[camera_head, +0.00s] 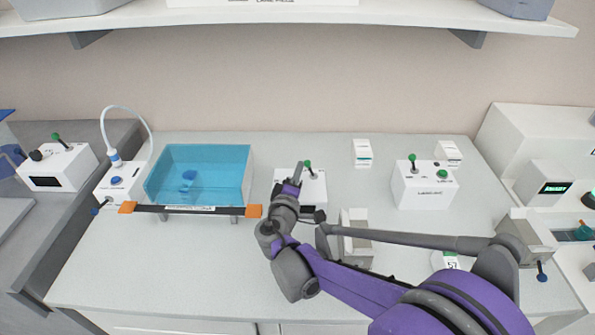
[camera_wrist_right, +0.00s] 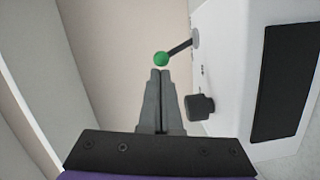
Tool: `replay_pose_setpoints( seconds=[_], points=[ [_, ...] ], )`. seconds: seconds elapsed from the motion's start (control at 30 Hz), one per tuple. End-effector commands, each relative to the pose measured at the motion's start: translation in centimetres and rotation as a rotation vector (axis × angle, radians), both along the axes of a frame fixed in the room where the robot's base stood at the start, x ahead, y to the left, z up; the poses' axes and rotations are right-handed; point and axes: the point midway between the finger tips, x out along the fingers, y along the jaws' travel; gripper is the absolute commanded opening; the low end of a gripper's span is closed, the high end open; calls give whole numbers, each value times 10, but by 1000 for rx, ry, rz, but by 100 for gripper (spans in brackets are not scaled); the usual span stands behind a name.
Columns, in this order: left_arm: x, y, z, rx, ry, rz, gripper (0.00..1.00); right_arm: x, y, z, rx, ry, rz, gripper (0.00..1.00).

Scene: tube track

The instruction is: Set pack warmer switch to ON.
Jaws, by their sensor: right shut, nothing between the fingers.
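A white box (camera_head: 315,186) with a green-balled lever (camera_head: 307,164) stands at the centre of the bench, partly hidden by my right arm. Its label is not readable, so I cannot confirm that it is the pack warmer. In the right wrist view, the green ball (camera_wrist_right: 160,59) sits on a dark stem from the white face (camera_wrist_right: 222,75), beside a black knob (camera_wrist_right: 200,107) and a dark panel (camera_wrist_right: 285,80). My right gripper (camera_head: 297,172) is shut and empty; its fingertips (camera_wrist_right: 160,72) appear just short of the ball, contact unclear. My left gripper is out of view.
A blue clear-walled tank (camera_head: 200,162) with an orange-ended bar (camera_head: 190,209) stands left of the box. Similar lever boxes stand at far left (camera_head: 60,168) and right (camera_head: 424,186). A shelf (camera_head: 290,17) overhangs the back. The front left bench is clear.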

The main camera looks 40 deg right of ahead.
Motion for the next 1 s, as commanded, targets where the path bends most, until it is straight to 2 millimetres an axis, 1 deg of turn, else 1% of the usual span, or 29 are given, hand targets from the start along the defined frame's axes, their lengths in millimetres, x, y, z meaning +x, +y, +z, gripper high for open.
replay_pose_setpoints(
  seconds=[1.0],
  points=[
    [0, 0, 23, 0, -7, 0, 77, -8, -9, 9, 148, -126, -1, 0]
  ],
)
